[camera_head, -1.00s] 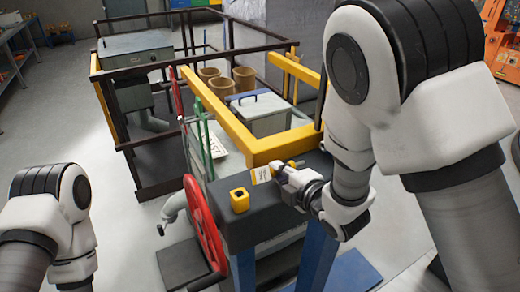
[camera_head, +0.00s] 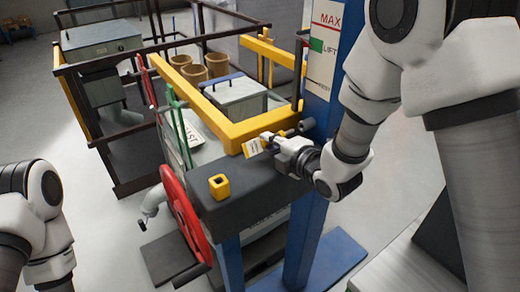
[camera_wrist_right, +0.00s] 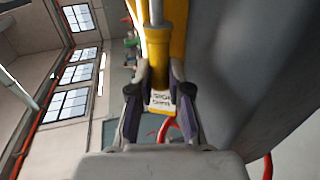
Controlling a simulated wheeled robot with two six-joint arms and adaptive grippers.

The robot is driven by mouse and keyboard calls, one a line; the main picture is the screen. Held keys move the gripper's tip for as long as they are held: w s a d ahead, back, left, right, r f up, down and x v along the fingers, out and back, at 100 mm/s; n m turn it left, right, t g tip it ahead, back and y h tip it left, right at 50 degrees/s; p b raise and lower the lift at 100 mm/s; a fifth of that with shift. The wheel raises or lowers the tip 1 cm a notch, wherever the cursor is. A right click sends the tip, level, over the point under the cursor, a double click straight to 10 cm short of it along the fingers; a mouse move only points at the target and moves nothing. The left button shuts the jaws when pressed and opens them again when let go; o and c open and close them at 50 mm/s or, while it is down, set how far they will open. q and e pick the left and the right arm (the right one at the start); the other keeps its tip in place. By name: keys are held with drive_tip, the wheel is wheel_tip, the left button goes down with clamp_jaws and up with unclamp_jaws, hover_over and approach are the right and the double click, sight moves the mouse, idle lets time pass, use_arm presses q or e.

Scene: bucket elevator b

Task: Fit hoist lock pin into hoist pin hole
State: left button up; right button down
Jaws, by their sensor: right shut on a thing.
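My right gripper (camera_head: 278,143) is shut on a yellow pin with a white-and-yellow tag (camera_head: 253,147), which appears to be the hoist lock pin. In the right wrist view the gripper (camera_wrist_right: 160,80) has a finger on each side of the yellow pin (camera_wrist_right: 164,48), and the printed tag (camera_wrist_right: 161,99) hangs between them. The held pin is above the dark beam, to the right of a small yellow block (camera_head: 219,187) with a square dark opening on top, possibly the hoist pin hole. The pin and block are apart. My left gripper is out of view.
A red wheel (camera_head: 174,201) stands at the left end of the dark beam (camera_head: 245,200). A yellow rail (camera_head: 205,107) lies behind it. A blue post (camera_head: 318,75) marked MAX and LIFT rises close to my right arm. Several brown buckets (camera_head: 217,64) are behind.

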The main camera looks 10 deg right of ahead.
sight(287, 134)
drive_tip(key=shift+w+d, duration=0.35)
drive_tip(key=shift+d, duration=0.25)
drive_tip(key=shift+b, duration=0.3)
idle(0.5)
drive_tip(key=shift+s, duration=0.1)
drive_tip(key=shift+b, duration=0.35)
idle(0.3)
drive_tip(key=shift+w+d, duration=0.3)
drive_tip(key=shift+d, duration=0.5)
drive_tip(key=shift+w+d, duration=0.15)
drive_tip(key=shift+d, duration=0.2)
drive_tip(key=shift+w+d, duration=0.2)
drive_tip(key=shift+d, duration=0.3)
drive_tip(key=shift+w+d, duration=0.15)
drive_tip(key=shift+d, duration=0.3)
drive_tip(key=c, duration=1)
unclamp_jaws()
